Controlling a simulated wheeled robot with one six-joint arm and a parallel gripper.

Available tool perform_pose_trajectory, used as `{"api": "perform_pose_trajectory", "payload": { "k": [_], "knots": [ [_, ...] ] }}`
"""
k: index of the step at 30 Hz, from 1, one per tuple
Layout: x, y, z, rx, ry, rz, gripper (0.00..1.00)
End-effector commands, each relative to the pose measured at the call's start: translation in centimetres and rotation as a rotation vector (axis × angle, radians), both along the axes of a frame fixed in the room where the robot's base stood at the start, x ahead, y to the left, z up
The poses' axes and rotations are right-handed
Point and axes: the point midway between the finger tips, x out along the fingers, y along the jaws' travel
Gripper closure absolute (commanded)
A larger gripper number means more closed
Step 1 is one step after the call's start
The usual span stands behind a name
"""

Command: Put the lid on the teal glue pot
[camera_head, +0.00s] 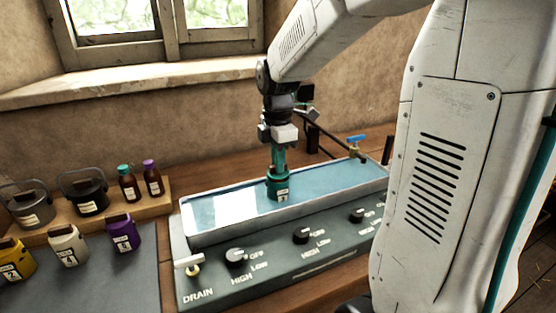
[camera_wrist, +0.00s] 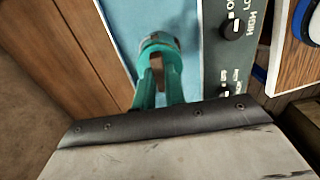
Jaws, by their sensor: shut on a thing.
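The teal glue pot (camera_head: 278,188), with a white label, is upright in the blue water bath (camera_head: 225,206). My gripper (camera_head: 278,166) has teal fingers, points straight down and is directly above the pot. In the wrist view my gripper (camera_wrist: 160,82) is shut on the brown knob of the lid (camera_wrist: 158,68). A round teal rim (camera_wrist: 158,40) shows just beyond the fingertips. The fingers hide much of the lid, and I cannot tell whether it is fully seated on the pot.
The bath's panel has several knobs (camera_head: 236,256) and a drain tap (camera_head: 190,265). A blue-handled tap (camera_head: 356,140) is behind.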

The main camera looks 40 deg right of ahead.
Motion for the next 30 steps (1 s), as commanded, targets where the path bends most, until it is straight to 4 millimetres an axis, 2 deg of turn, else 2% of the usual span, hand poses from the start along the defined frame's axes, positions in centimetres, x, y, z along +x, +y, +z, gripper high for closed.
{"api": "perform_pose_trajectory", "payload": {
  "k": [26,27,30],
  "knots": [
    [-0.01,0.0,-0.27,0.0,0.0,0.0,1.0],
    [-0.01,0.0,-0.27,0.0,0.0,0.0,0.85],
    [-0.01,0.0,-0.27,0.0,0.0,0.0,0.63]
  ]
}}
